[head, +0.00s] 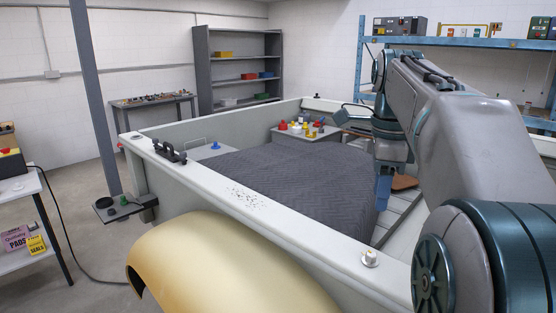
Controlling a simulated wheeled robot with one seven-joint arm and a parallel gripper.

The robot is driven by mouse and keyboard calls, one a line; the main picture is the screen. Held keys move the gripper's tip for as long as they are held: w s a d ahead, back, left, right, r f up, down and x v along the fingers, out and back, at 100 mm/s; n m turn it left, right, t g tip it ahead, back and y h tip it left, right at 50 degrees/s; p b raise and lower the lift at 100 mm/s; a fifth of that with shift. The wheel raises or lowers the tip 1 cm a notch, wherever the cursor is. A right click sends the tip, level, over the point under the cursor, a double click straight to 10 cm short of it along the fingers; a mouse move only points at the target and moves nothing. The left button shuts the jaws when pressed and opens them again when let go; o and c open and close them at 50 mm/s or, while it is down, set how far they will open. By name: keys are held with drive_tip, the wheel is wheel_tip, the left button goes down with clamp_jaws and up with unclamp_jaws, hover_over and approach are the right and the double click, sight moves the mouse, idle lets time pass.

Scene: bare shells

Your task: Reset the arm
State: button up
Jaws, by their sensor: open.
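My arm (455,120) reaches in from the right, rises, bends over and hangs down above the right part of a large pale open-topped shell or bin. My gripper (383,192) is at its lower end, pointing down beside the right edge of a dark grey quilted cover (285,185). Only one blue finger shows clearly; the other is hidden or overlapped. Nothing shows held in it. Whether the fingertip touches the cover cannot be told.
The shell's pale near wall (290,235) runs diagonally across the view, with a black handle (169,151) on its rim. A cream curved panel (215,270) stands in front. Small coloured parts (300,126) lie at the shell's far side. A grey post (93,90) rises left; open floor lies beyond.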

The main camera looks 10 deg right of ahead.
drive_tip(key=s+a+f+n+t, duration=0.1)
drive_tip(key=s+a+f+n, duration=0.5)
drive_tip(key=f+n, duration=0.5)
drive_tip(key=s+a+f+n+t, duration=0.2)
drive_tip(key=s+a+f+n, duration=0.4)
drive_tip(key=f+n, duration=0.5)
drive_tip(key=shift+s+n, duration=0.5)
